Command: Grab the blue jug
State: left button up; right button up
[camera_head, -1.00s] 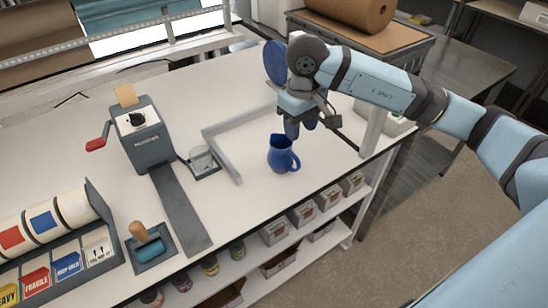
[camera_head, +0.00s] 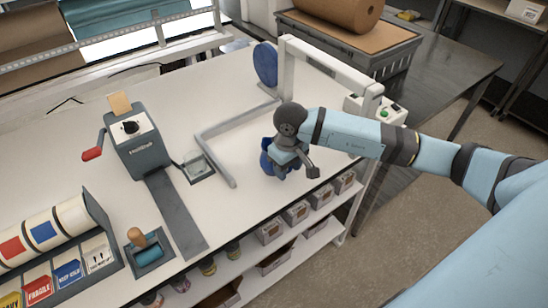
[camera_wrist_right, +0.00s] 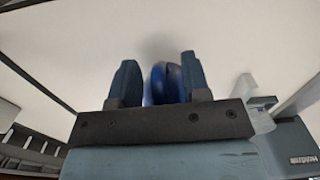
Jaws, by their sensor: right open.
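The blue jug (camera_head: 266,162) stands on the white table, mostly hidden behind my right gripper (camera_head: 280,168) in the head view. In the right wrist view a blue part of the jug (camera_wrist_right: 168,84) shows between the two fingers of my right gripper (camera_wrist_right: 160,82). The fingers are spread and a gap shows on the jug's left side; the right finger is very close to it, and I cannot tell if they touch. My left gripper is not in view.
A grey L-shaped bar (camera_head: 213,158) lies left of the jug. A dispenser with a red-handled lever (camera_head: 137,140) stands further left. A white frame (camera_head: 330,62) with a blue disc (camera_head: 265,64) rises behind. The table's front edge is near the jug.

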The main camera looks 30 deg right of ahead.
grip_shut()
jog(key=shift+r, duration=0.1)
dwell(0.4)
